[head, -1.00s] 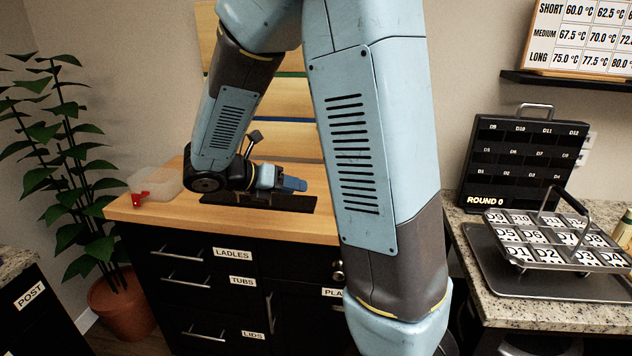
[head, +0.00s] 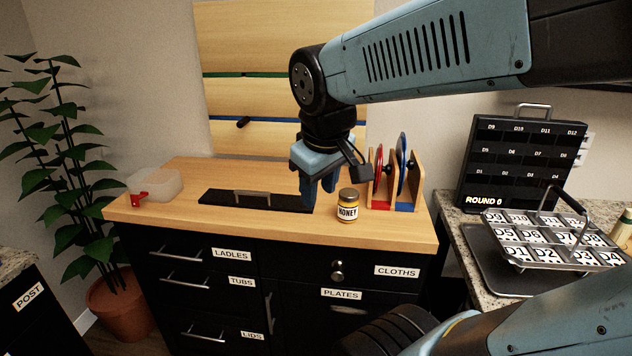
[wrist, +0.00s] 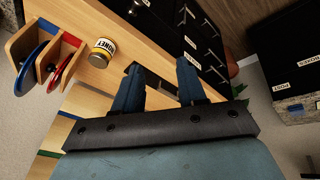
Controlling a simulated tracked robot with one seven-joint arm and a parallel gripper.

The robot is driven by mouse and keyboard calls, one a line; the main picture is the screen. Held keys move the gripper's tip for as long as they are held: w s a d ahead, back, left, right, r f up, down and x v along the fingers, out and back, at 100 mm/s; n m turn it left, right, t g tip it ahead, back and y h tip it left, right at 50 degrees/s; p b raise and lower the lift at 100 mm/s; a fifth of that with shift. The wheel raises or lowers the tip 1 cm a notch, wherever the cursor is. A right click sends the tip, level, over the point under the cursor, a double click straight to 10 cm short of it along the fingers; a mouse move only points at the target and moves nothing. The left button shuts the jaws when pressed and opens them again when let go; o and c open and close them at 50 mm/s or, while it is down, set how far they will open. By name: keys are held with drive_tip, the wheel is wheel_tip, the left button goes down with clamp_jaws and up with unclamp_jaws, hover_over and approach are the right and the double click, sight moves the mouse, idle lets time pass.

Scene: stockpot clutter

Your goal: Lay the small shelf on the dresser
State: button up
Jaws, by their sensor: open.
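The small shelf (head: 225,198), a flat black board with a grey handle-like bar, lies flat on the wooden top of the dresser (head: 185,225) in the head view. My gripper (head: 318,203) points down at the shelf's right end, and its blue fingers overlap that end in the picture. I cannot tell whether they touch it. In the wrist view my gripper (wrist: 158,82) has its two fingers apart with nothing held between them. The shelf is mostly hidden there behind the gripper.
A honey jar (head: 347,206) stands just right of my gripper. A wooden rack (head: 415,185) with red and blue plates is behind it. A clear tub (head: 160,184) with a red tap is at the left. The front strip of the dresser top is clear.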

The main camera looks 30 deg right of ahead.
drive_tip(key=shift+s+a+r+m+t+y, duration=0.3)
drive_tip(key=shift+s+a+r+m+t, duration=0.15)
drive_tip(key=shift+m, duration=0.35)
drive_tip(key=shift+s+a+r+m+t+y, duration=0.3)
drive_tip(key=shift+r+m, duration=0.2)
drive_tip(key=shift+m, duration=0.3)
